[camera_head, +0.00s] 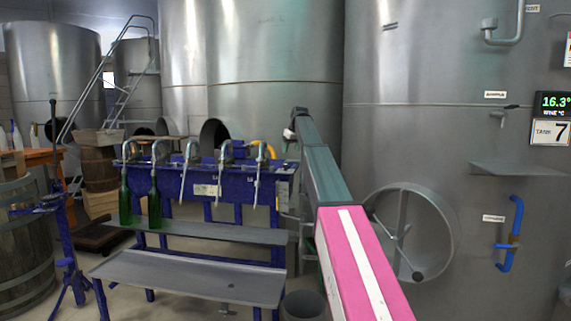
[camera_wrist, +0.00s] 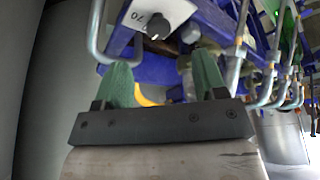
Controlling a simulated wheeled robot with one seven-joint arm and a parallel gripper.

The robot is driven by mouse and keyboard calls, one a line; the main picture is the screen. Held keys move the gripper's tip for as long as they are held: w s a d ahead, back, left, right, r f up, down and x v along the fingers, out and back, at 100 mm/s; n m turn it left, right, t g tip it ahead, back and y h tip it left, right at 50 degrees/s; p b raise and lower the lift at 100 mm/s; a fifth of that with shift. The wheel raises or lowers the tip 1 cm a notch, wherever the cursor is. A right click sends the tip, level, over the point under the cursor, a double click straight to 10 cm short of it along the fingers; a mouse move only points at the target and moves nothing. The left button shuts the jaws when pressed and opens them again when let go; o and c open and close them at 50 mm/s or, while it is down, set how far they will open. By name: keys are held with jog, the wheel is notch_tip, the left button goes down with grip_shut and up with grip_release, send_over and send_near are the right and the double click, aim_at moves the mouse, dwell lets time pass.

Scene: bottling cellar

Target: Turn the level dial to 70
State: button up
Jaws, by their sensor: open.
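The level dial (camera_wrist: 158,29) is a small dark round knob at the top of the wrist view. It sits on a pale plate (camera_wrist: 138,15) where the number 70 reads, tilted. I cannot tell where its pointer stands. My gripper (camera_wrist: 163,72) is open, its two green fingertips set wide apart below the dial in the picture. Nothing shows held between them, and they look apart from the knob. In the head view my arm reaches to the right end of the blue filling bench (camera_head: 176,181); the fingers and dial cannot be made out there.
Curved metal spouts (camera_head: 190,165) line the bench, with two green bottles (camera_head: 154,208) at its left. A grey pipe (camera_wrist: 94,40) bends close to the left fingertip. A large steel tank (camera_head: 440,140) stands right of my arm. A dark bin (camera_head: 303,306) is on the floor.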

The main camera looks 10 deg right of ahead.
aim_at(285, 168)
jog(key=x, duration=0.4)
jog(key=w+x, duration=0.1)
jog(key=x, duration=0.4)
jog(key=shift+w+a+f, duration=0.1)
jog(key=shift+w+a, duration=0.05)
jog(key=shift+w, duration=0.05)
jog(key=c, duration=0.9)
